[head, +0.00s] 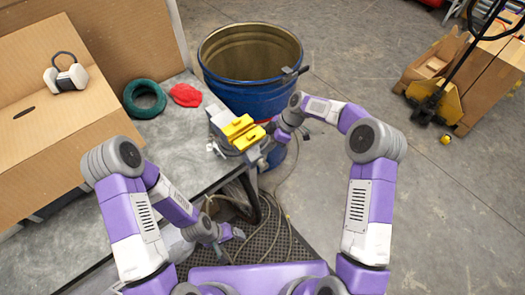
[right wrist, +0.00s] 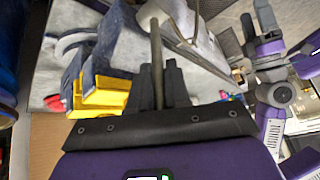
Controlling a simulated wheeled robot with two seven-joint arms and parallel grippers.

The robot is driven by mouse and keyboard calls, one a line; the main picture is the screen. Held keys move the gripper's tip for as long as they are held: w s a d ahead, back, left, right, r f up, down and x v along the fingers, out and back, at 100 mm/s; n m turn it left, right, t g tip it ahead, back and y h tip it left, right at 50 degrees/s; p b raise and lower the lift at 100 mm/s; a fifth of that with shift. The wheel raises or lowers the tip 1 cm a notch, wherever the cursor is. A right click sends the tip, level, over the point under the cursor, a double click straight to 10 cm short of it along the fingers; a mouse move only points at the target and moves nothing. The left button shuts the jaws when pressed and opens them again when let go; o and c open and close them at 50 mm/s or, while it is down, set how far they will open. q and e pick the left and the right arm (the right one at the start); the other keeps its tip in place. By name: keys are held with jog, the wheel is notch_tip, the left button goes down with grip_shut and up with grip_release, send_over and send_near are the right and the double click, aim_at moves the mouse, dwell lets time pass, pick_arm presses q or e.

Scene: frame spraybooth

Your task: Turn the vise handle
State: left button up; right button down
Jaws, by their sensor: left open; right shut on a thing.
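The vise (head: 226,120) sits at the corner of the grey workbench, with a grey-blue body and yellow jaws (head: 240,133). The yellow jaws also show at the left in the right wrist view (right wrist: 100,92). The vise handle (right wrist: 156,50) is a thin grey rod, standing upright in the right wrist view. My right gripper (right wrist: 160,88) is shut on the rod, a dark finger on each side. In the head view my right gripper (head: 271,132) is beside the vise, partly hidden. My left gripper (head: 234,236) is open and empty, low beside the bench, apart from the vise.
A blue drum (head: 240,95) stands close behind the vise. A green ring (head: 145,99) and a red cloth (head: 185,95) lie on the bench (head: 170,140) near a cardboard box (head: 60,125). Cables (head: 285,205) hang and lie below the bench corner.

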jog(key=shift+w+d+f+m+g+y+b, duration=0.1)
jog(key=shift+w+d+f+g+y+b, duration=0.15)
jog(key=shift+w+d+g+y+b, duration=0.45)
jog(key=shift+w+d+f+m+g+y+b, duration=0.1)
jog(key=shift+d+f+y+b, duration=0.3)
jog(key=shift+b, duration=0.65)
jog(key=shift+w+d+f+m+g+y+b, duration=0.1)
jog(key=shift+w+d+g+y+b, duration=0.35)
jog(key=shift+y+b, duration=0.35)
jog(key=c, duration=1.2)
grip_release()
jog(key=shift+o, duration=0.2)
jog(key=shift+d, duration=0.1)
jog(key=v, duration=0.7)
jog(key=shift+r, duration=0.2)
jog(key=shift+d, duration=0.15)
